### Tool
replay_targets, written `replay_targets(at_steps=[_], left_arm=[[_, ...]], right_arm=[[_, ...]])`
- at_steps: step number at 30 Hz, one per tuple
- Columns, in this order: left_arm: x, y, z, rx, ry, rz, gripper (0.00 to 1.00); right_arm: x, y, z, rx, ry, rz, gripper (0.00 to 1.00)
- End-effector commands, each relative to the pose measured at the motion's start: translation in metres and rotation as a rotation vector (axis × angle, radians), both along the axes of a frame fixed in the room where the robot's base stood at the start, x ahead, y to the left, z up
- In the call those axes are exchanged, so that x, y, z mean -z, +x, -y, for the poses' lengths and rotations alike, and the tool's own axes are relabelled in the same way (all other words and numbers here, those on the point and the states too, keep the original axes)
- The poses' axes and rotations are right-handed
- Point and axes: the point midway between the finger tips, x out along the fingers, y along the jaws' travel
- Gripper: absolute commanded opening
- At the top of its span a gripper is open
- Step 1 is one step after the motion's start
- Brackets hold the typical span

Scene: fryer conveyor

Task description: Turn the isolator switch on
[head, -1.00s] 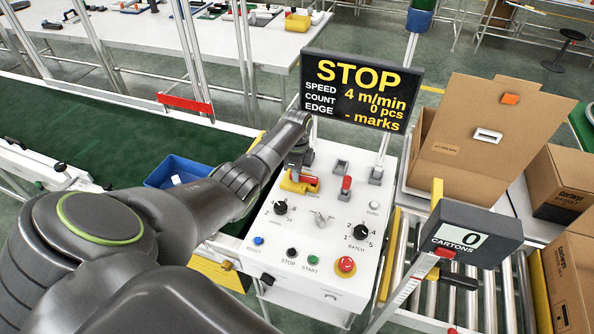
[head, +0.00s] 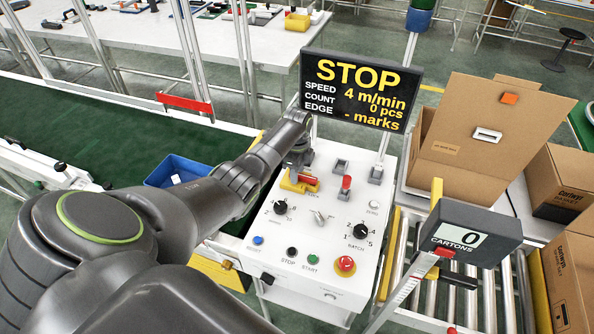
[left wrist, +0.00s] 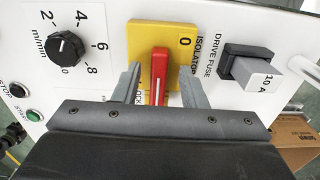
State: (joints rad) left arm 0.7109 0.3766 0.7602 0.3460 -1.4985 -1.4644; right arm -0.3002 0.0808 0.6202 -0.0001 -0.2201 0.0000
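The isolator switch is a red handle (left wrist: 158,78) on a yellow plate (left wrist: 145,38) marked 0 and ISOLATOR. In the left wrist view the handle lies lengthwise with its far end towards the 0. In the head view the yellow plate (head: 291,186) and red handle (head: 309,179) sit at the panel's upper left, partly hidden by my gripper. My left gripper (left wrist: 160,78) is open, with one finger on each side of the handle. Gaps show between the handle and both fingers. My right gripper is not in view.
A cartons counter (head: 468,235) stands to the right.

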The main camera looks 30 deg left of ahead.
Motion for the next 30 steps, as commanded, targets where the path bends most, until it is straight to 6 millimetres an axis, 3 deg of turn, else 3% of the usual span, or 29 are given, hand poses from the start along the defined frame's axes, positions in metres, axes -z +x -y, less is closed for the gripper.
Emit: replay_targets(at_steps=[8,14,30], left_arm=[[-0.002,-0.001,0.000,-0.001,0.001,-0.002,0.38],[-0.022,0.000,0.000,0.000,0.000,0.002,0.38],[-0.139,0.001,-0.001,0.000,0.002,0.005,0.38]], right_arm=[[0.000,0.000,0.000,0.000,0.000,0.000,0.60],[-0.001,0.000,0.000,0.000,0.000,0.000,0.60],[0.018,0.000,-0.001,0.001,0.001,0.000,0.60]])
